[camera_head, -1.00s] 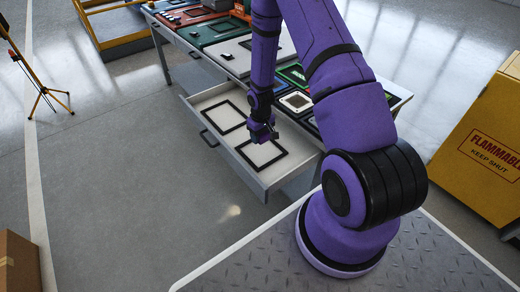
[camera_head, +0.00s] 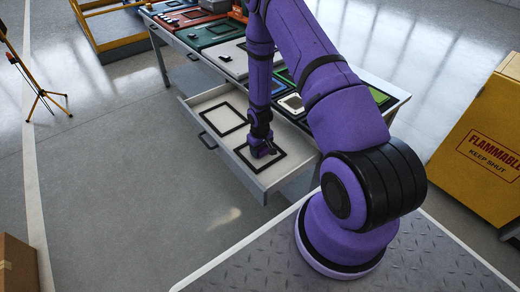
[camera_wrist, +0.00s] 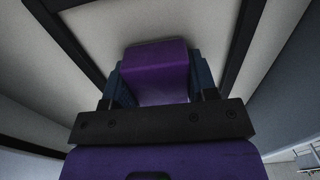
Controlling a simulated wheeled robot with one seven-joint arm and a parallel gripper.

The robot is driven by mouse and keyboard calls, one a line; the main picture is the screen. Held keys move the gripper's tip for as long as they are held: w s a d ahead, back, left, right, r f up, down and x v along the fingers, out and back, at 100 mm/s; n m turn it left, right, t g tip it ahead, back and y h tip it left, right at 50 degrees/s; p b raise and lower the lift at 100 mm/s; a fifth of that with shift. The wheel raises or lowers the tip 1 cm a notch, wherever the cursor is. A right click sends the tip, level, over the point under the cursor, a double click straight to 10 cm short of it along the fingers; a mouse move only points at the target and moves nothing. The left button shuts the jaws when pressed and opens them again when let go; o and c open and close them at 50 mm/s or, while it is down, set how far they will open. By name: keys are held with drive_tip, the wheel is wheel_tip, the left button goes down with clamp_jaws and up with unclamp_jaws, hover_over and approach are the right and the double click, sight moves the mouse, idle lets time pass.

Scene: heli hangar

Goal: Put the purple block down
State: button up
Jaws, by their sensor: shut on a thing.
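The purple block (camera_wrist: 156,72) is between the two fingers of my gripper (camera_wrist: 158,88) in the wrist view. My gripper is shut on it. In the head view my gripper (camera_head: 262,150) is low inside the open drawer (camera_head: 203,126), within the nearer of two black square frames (camera_head: 263,178) on the drawer's pale floor. The block itself cannot be made out there. I cannot tell whether its underside touches the drawer floor.
The second black frame (camera_head: 220,119) in the drawer is empty. Above the drawer, the workbench (camera_head: 395,100) carries coloured trays. A yellow flammables cabinet (camera_head: 480,150) stands right, a yellow tripod (camera_head: 42,92) left. Open floor (camera_head: 120,180) lies left of the drawer.

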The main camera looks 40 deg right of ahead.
drive_tip(key=shift+s+f, duration=0.1)
drive_tip(key=shift+f, duration=0.25)
drive_tip(key=o, duration=0.9)
drive_tip(key=shift+c, duration=0.2)
drive_tip(key=shift+o, duration=0.5)
drive_tip(key=shift+r, duration=0.5)
wheel_tip(320, 180, up, 29)
drive_tip(key=a+t, duration=0.1)
drive_tip(key=a, duration=0.2)
drive_tip(key=s+a+r+t+h, duration=0.1)
drive_tip(key=s+a+r, duration=0.1)
drive_tip(key=r, duration=0.5)
drive_tip(key=s+a+r+t, duration=0.1)
drive_tip(key=s+r, duration=0.2)
drive_tip(key=r, duration=0.4)
drive_tip(key=s+a+r+t, duration=0.1)
drive_tip(key=s+a+r, duration=0.2)
drive_tip(key=s+r, duration=0.4)
drive_tip(key=s+a+r+t+y, duration=0.1)
drive_tip(key=s+a+r, duration=0.3)
drive_tip(key=s, duration=1)
drive_tip(key=shift+s+r, duration=0.15)
drive_tip(key=shift+r, duration=1.75)
